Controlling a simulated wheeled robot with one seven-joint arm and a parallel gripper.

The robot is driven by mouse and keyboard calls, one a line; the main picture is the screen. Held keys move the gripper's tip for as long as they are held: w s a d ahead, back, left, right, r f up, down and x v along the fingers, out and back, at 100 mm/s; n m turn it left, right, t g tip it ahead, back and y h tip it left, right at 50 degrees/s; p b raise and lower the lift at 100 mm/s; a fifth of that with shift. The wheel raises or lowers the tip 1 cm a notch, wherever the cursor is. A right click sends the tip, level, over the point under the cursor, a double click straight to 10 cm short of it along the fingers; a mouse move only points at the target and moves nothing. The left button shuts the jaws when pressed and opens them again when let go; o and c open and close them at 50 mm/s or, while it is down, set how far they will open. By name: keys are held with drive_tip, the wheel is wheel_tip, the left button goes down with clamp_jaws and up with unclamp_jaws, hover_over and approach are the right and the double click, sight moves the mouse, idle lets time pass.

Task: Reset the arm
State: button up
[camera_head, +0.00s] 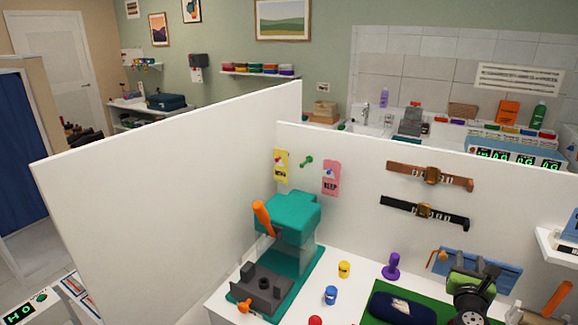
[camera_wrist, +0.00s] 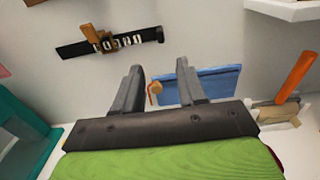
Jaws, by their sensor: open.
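My gripper (camera_wrist: 160,66) shows in the wrist view with its two dark fingers apart and nothing held between them. Beyond the fingers are a blue panel (camera_wrist: 218,80) and a small orange hooked piece (camera_wrist: 155,88); both look apart from the fingers. In the head view my dark arm (camera_head: 470,302) comes in at the lower right, over the worktop's right side, in front of the blue panel (camera_head: 505,275). The fingertips cannot be made out clearly there.
A teal press (camera_head: 290,215) with an orange handle stands left on the white worktop. Yellow (camera_head: 344,269) and blue (camera_head: 330,295) pots, a purple stamp (camera_head: 391,268) and a dark blue cushion (camera_head: 402,308) are nearby. White partitions (camera_head: 170,170) rise behind and left. Two straps (camera_head: 430,175) hang on the wall.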

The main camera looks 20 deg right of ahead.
drive_tip(key=w+a+r+n+t+y, duration=0.1)
drive_tip(key=w+a+n+y, duration=0.55)
drive_tip(key=a+n, duration=0.4)
drive_tip(key=w+a+n+t+y, duration=0.1)
drive_tip(key=w+a+n+y, duration=0.5)
drive_tip(key=a+n, duration=0.4)
drive_tip(key=a+n+g+y, duration=0.1)
drive_tip(key=a+n+g, duration=0.2)
drive_tip(key=a+n, duration=0.85)
drive_tip(key=s+a+r+n+g, duration=0.1)
drive_tip(key=s+a+n, duration=0.3)
drive_tip(key=s, duration=0.4)
drive_tip(key=s+a+r+n+g, duration=0.2)
drive_tip(key=s+a+n, duration=0.3)
drive_tip(key=s, duration=0.4)
drive_tip(key=s+a+r+n+g, duration=0.2)
drive_tip(key=s+a+r+n, duration=0.2)
drive_tip(key=s, duration=0.5)
drive_tip(key=shift+s+a+n, duration=0.25)
drive_tip(key=shift+a+n, duration=0.15)
drive_tip(key=shift+a, duration=0.25)
